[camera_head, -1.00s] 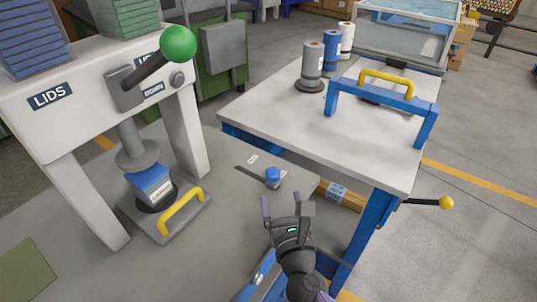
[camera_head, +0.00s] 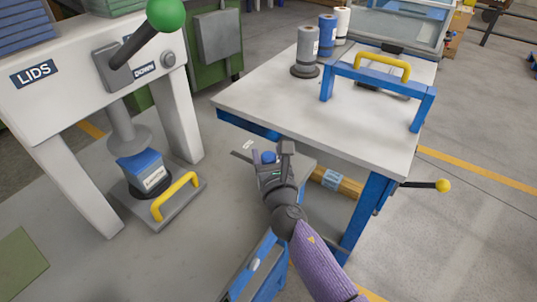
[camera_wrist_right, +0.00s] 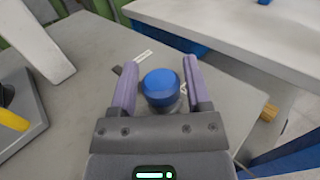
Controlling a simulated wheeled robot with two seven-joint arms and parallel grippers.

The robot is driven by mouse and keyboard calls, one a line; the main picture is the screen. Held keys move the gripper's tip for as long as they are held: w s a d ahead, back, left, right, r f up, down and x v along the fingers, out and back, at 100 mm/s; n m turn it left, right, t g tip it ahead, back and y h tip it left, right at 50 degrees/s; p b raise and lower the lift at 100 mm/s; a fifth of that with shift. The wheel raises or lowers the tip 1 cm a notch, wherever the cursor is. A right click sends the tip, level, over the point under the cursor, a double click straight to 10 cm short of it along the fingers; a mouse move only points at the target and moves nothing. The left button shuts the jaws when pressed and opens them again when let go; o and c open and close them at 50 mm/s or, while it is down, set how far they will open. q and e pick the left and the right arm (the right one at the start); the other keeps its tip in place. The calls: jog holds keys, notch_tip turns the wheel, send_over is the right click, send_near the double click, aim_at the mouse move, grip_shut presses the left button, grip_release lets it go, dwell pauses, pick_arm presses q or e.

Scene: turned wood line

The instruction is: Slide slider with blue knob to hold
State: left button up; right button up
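The slider's blue knob (camera_head: 268,157) sits on the grey lower surface, at the near end of a dark slot (camera_head: 240,156). A small white label (camera_head: 247,145) lies beside the slot. My right gripper (camera_head: 271,152) is open, with a finger on each side of the knob. In the right wrist view the blue knob (camera_wrist_right: 161,86) stands between the two purple fingers, with a gap showing at the left finger; contact at the right finger is hard to tell. The label's writing (camera_wrist_right: 144,56) is too small to read. My left gripper is not in view.
A white table (camera_head: 300,110) with blue legs stands close to the right of the gripper. The white lid press (camera_head: 100,80) with a green-knobbed lever (camera_head: 165,14) stands at the left. A yellow handle (camera_head: 175,196) rises from its base. The grey surface between them is clear.

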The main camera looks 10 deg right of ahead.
grip_shut()
jog(key=w+a+b, duration=0.1)
jog(key=w+a, duration=0.1)
jog(key=w+a+b, duration=0.3)
jog(key=w+a, duration=0.1)
jog(key=shift+w+a+f+b, duration=0.15)
jog(key=shift+f+b, duration=0.1)
jog(key=shift+b, duration=0.1)
jog(key=shift+a+r, duration=0.1)
jog(key=shift+r, duration=0.05)
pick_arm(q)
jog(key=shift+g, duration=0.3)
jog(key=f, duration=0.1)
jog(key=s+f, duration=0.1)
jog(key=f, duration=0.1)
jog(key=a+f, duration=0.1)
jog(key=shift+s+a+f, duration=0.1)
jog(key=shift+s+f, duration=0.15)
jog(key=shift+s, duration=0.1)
pick_arm(e)
jog(key=shift+r, duration=0.15)
